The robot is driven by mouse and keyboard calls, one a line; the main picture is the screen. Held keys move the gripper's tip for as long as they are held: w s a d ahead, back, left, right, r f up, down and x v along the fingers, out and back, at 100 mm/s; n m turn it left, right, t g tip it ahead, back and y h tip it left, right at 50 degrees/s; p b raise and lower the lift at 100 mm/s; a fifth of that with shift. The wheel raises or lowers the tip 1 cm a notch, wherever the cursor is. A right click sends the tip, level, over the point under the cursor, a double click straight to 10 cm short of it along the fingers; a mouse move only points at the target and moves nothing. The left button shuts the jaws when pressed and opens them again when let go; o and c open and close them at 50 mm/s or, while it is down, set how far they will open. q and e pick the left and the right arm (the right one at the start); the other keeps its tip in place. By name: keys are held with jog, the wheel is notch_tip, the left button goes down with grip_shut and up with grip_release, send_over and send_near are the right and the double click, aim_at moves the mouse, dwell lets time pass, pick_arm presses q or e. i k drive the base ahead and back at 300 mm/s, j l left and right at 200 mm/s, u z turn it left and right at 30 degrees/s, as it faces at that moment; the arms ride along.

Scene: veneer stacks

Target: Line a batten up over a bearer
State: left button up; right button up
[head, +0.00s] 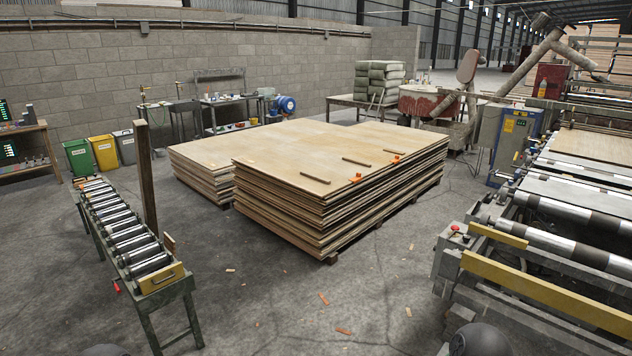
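Two short dark battens lie flat and apart on top of the front veneer stack (340,205). The nearer batten (315,177) is left of one orange marker (355,178) at the stack's right edge. The farther batten (356,162) is near another orange marker (395,157) on that edge. Bearers show under the stack: one at the near corner (330,258) and one farther along the right side (378,224). Most of their length is hidden beneath the sheets. Neither of my grippers is in view.
A second, lower stack (200,172) stands behind and left. A roller conveyor (130,235) with an upright post (146,180) stands at left. A roller machine (560,240) fills the right. The concrete floor before the stack is open, with small scraps (343,331).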

aim_at(354, 161)
jog(key=i+j+z, duration=0.15)
jog(key=i, duration=2.6)
jog(key=i+l, duration=1.55)
jog(key=i, duration=0.2)
jog(key=i+l, duration=0.1)
jog(key=l, duration=0.25)
jog(key=i+l, duration=0.1)
jog(key=l, duration=0.25)
jog(key=i+l+z, duration=0.25)
jog(key=z, duration=0.15)
jog(key=i+l+z, duration=0.1)
jog(key=i+z, duration=0.65)
jog(key=i+l, duration=0.1)
jog(key=i, duration=0.35)
jog(key=i+l, duration=0.1)
jog(key=i, duration=0.35)
jog(key=i+l+u, duration=0.1)
jog(key=i, duration=0.35)
jog(key=i+u, duration=0.4)
jog(key=i+l+u, duration=0.15)
jog(key=u, duration=0.25)
jog(key=i+l+u, duration=0.15)
jog(key=u, duration=0.25)
jog(key=i+l+u, duration=0.4)
jog(key=l+u, duration=0.25)
jog(key=u, duration=0.15)
jog(key=i, duration=0.05)
